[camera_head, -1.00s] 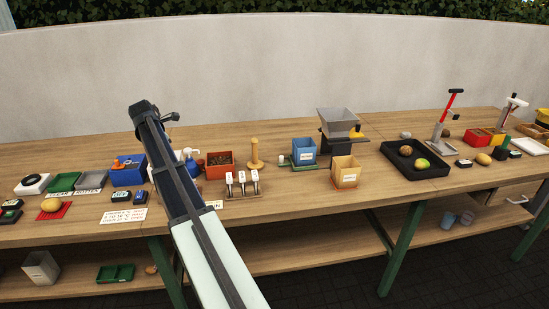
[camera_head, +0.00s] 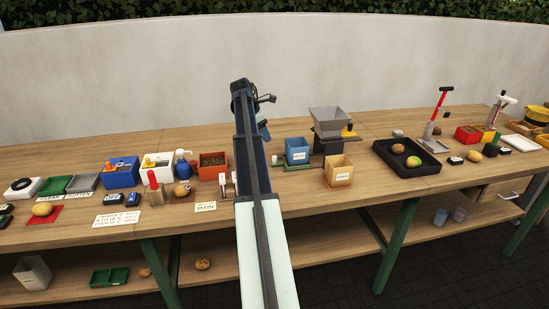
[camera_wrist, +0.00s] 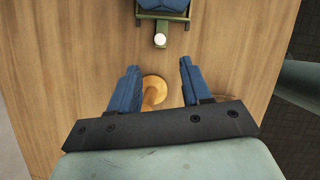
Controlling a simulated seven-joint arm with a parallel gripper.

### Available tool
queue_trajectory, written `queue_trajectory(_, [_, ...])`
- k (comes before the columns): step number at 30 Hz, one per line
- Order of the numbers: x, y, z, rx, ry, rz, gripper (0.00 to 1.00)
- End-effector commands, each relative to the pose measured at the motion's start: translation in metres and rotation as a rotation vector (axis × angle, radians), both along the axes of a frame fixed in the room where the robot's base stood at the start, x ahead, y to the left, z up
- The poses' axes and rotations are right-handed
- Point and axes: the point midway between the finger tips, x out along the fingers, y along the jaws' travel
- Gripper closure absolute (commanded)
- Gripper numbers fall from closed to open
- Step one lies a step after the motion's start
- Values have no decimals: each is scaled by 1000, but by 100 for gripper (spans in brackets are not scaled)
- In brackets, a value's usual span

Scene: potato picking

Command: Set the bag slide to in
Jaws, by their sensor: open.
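The bag slide (camera_head: 287,166) is a green rail on the bench with a blue labelled box (camera_head: 297,148) on it. Its white knob (camera_head: 275,159) sticks out at the left end. In the wrist view the knob (camera_wrist: 160,40) is at the top centre, with the dark green rail (camera_wrist: 163,17) and part of the blue box behind it. My gripper (camera_wrist: 158,70) is open and empty, its blue fingers short of the knob and above the bench. In the head view it is mostly hidden by my arm.
A round wooden post (camera_wrist: 153,92) shows between my fingers in the wrist view, below them; my arm hides it in the head view. A yellow box (camera_head: 338,171) stands right of the slide, with a grey hopper (camera_head: 330,121) behind. Bare bench surrounds the knob.

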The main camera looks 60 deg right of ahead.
Motion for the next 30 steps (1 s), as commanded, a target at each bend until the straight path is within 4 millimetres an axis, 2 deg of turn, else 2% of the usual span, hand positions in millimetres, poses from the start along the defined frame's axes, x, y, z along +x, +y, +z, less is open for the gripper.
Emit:
queue_trajectory(5, [-4,-6,-19,2,2,0,52])
queue_trajectory(21, [-21,-35,-101,1,-1,0,52])
queue_trajectory(30, [-25,-43,-123,0,-2,1,52])
